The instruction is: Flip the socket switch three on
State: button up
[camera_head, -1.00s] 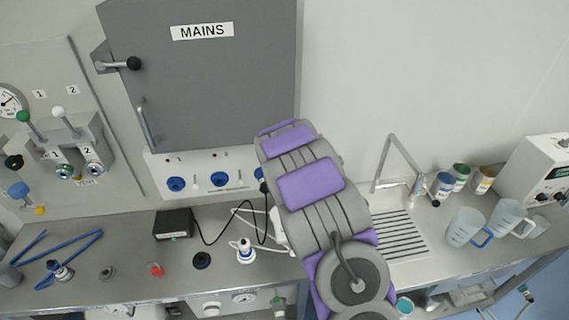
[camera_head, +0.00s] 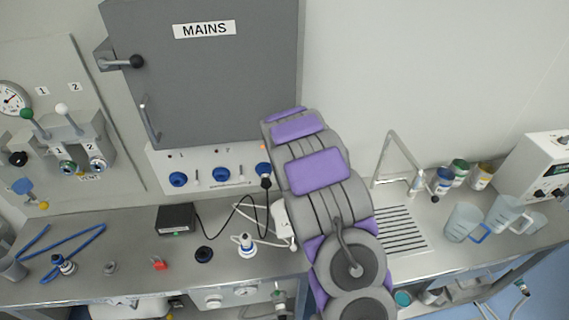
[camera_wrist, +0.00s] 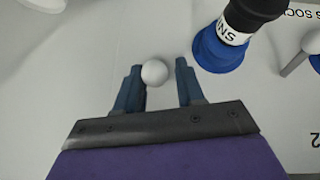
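The panel under the MAINS box has blue sockets, with socket three (camera_head: 263,169) at the right holding a black plug (camera_head: 266,182). In the wrist view the plug (camera_wrist: 250,15) sits in the blue socket (camera_wrist: 215,52), right of my gripper (camera_wrist: 158,82). My gripper is open. A white ball tip of a switch (camera_wrist: 155,73), taken as switch three, lies between its fingers, closer to the left finger; I cannot tell if they touch. A small orange dot (camera_head: 263,147) shows above socket three. In the head view my arm hides the gripper and this switch.
Switch two (camera_wrist: 302,52) stands at the right of the wrist view. Sockets one (camera_head: 177,179) and two (camera_head: 221,176) are empty. A black cable (camera_head: 240,208) runs from a black box (camera_head: 175,219).

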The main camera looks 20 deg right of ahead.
jog(key=shift+o, duration=0.4)
jog(key=shift+a, duration=0.1)
jog(key=shift+s+d+f, duration=0.1)
jog(key=shift+d+f, duration=0.1)
jog(key=shift+d, duration=0.2)
jog(key=shift+s+a+r, duration=0.3)
jog(key=shift+s+r, duration=0.05)
jog(key=b+v, duration=0.1)
jog(key=v, duration=1.5)
jog(key=shift+d+r, duration=0.15)
jog(key=shift+r, duration=0.05)
